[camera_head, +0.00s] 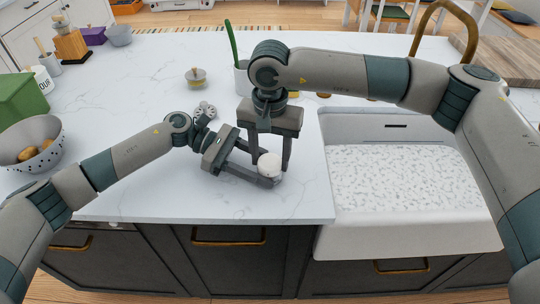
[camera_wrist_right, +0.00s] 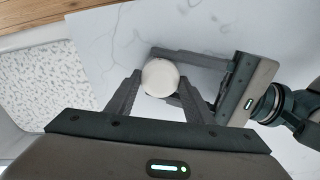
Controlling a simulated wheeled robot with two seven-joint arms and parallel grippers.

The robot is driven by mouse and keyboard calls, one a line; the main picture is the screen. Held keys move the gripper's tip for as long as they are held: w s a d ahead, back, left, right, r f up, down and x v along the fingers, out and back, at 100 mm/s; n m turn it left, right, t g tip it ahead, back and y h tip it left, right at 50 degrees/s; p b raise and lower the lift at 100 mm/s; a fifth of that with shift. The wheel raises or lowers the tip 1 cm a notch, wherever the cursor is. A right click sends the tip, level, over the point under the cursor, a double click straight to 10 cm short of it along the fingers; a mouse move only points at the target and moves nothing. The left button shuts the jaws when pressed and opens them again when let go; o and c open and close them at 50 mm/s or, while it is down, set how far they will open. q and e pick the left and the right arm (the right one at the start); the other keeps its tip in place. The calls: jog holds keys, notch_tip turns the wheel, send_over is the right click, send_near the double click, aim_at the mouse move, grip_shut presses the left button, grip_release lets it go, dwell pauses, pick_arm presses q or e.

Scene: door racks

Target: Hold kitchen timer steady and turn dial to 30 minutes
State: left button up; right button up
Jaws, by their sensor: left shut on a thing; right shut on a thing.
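The kitchen timer (camera_head: 270,165) is a small round white thing near the counter's front edge, left of the sink. In the right wrist view its round white top (camera_wrist_right: 160,77) faces the camera; no markings can be read on it. My left gripper (camera_head: 268,171) comes in from the left, low over the counter, and is shut on the timer's body. My right gripper (camera_head: 271,160) reaches down from above and is shut on the timer, one finger on each side. In the right wrist view the left gripper's fingers (camera_wrist_right: 185,75) lie across the timer's far and near sides. The dial setting is hidden.
The white sink (camera_head: 400,190) lies to the right, with a brass tap (camera_head: 440,20) behind. A colander (camera_head: 35,145) and green box (camera_head: 20,97) stand at the left. A pot with a green utensil (camera_head: 243,80) stands behind my right gripper. The front left counter is clear.

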jog(key=shift+m, duration=2.3)
jog(key=o, duration=1.1)
